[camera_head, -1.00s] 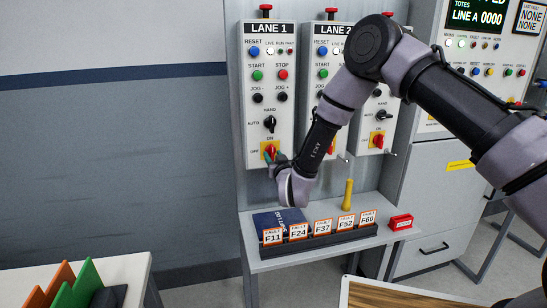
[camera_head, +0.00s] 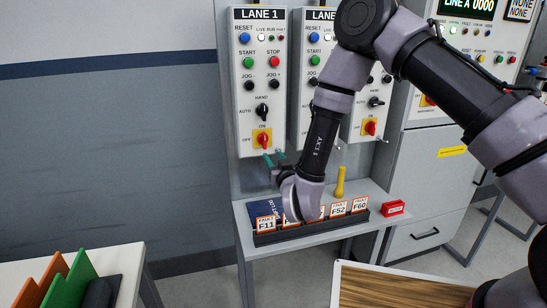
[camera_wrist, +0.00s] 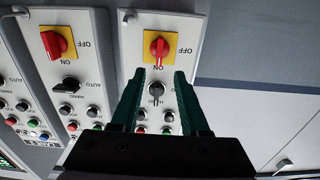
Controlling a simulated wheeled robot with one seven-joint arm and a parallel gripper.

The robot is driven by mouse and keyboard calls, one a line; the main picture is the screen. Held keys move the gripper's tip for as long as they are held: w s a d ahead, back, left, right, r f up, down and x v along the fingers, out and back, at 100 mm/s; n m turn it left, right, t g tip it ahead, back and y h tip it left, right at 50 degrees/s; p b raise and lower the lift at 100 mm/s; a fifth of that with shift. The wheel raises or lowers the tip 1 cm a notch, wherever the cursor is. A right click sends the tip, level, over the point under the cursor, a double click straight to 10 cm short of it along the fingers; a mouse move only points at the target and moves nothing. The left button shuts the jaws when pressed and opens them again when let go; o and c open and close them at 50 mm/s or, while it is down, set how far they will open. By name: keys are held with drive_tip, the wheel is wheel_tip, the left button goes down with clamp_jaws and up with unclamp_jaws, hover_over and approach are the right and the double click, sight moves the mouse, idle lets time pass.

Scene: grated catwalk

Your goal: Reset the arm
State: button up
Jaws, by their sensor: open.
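My gripper (camera_head: 274,160) is in front of the lower part of the LANE 1 panel (camera_head: 249,90), just below its red and yellow ON/OFF switch (camera_head: 262,138). In the wrist view my gripper's two green fingers (camera_wrist: 160,95) are apart with nothing between them. The LANE 1 switch (camera_wrist: 158,48) shows there beyond the fingertips, with its red handle lined up toward ON. A gap seems to lie between the fingers and the panel. My wrist hides part of the fault card rack.
A dark rack (camera_head: 300,232) of orange-edged fault cards stands on a shelf (camera_head: 390,225) below my wrist, with a blue book (camera_head: 262,209), a yellow handle (camera_head: 340,182) and a red block (camera_head: 392,208). Orange and green dividers (camera_head: 65,280) stand at lower left. The wall at left is clear.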

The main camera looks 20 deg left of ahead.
drive_tip(key=w+d+r+m+g+h, duration=0.1)
drive_tip(key=w+d+r+m+h, duration=0.15)
drive_tip(key=w+d+r, duration=0.5)
drive_tip(key=w+d+r+m+h, duration=0.2)
drive_tip(key=w+d+r+m, duration=0.15)
drive_tip(key=d+r, duration=0.65)
drive_tip(key=s+d+r+g+h, duration=0.1)
drive_tip(key=s+d+r+g, duration=0.3)
drive_tip(key=d+r, duration=0.7)
drive_tip(key=s+d+r+m+g+h, duration=0.1)
drive_tip(key=s+d+m, duration=0.1)
drive_tip(key=s+d, duration=0.6)
drive_tip(key=s+d+r+m+g+h, duration=0.1)
drive_tip(key=s+d, duration=0.7)
drive_tip(key=s, duration=0.8)
drive_tip(key=shift+s+d+m+g, duration=0.3)
drive_tip(key=shift+m+g, duration=0.3)
drive_tip(key=shift+m, duration=0.1)
